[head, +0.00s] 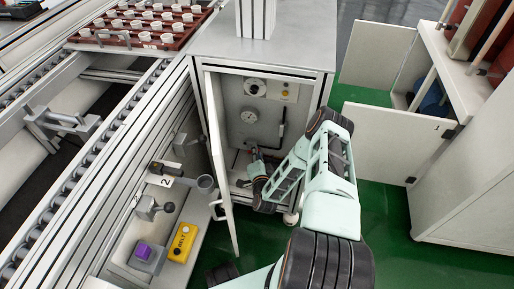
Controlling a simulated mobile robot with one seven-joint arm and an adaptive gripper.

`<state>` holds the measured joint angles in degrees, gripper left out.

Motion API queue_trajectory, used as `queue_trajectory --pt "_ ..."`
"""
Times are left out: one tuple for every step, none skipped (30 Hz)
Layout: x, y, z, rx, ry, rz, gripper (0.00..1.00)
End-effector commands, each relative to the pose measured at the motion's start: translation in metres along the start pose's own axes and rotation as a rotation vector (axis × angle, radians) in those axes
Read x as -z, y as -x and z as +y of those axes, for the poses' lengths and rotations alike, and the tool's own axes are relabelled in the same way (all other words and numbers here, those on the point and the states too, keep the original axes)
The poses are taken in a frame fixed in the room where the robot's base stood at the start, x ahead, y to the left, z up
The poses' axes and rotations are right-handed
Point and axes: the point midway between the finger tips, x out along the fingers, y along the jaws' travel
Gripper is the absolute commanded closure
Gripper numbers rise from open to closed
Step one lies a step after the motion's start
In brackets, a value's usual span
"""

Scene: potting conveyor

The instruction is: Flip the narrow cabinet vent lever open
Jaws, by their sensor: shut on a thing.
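The narrow cabinet (264,53) stands in the middle of the head view with its white door (219,165) swung open. My gripper (254,157) is inside the lower part of the opening, below the round gauge. It is shut on a small part there, which I take for the vent lever; the fingers hide most of it, and a little red shows beside them. The lever's exact angle cannot be told. A black upright handle (282,130) is on the back panel, to the right of my gripper and apart from it.
The open door is close on my gripper's left. A yellow switch box (182,242) and purple button (144,251) are left of the door. Another open cabinet (397,142) stands right; green floor lies between.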

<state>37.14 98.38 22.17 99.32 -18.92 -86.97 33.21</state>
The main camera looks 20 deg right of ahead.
Motion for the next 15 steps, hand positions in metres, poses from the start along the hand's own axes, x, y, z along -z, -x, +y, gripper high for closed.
queue_trajectory --pt "0.002 0.0 -0.009 -0.011 0.042 -0.001 1.0" --pt "0.002 -0.001 -0.01 -0.022 0.068 0.0 1.0" --pt "0.002 -0.001 -0.011 -0.037 0.103 0.0 1.0" --pt "0.001 -0.001 -0.012 -0.047 0.129 -0.001 1.0" --pt "0.001 -0.001 -0.013 -0.058 0.155 -0.001 1.0" --pt "0.001 -0.001 -0.014 -0.072 0.189 -0.001 1.0" --pt "0.0 -0.001 -0.015 -0.082 0.215 -0.001 1.0" --pt "0.0 -0.001 -0.016 -0.092 0.24 0.0 1.0" --pt "0.0 -0.002 -0.017 -0.105 0.272 0.0 1.0" --pt "-0.001 -0.002 -0.018 -0.115 0.295 0.001 1.0" --pt "-0.001 -0.002 -0.018 -0.125 0.318 0.001 1.0" --pt "-0.002 -0.002 -0.019 -0.136 0.346 0.0 1.0" --pt "-0.002 -0.002 -0.019 -0.145 0.368 0.0 1.0" --pt "-0.003 -0.002 -0.02 -0.154 0.387 0.0 1.0" --pt "-0.003 -0.003 -0.021 -0.164 0.413 0.001 1.0"
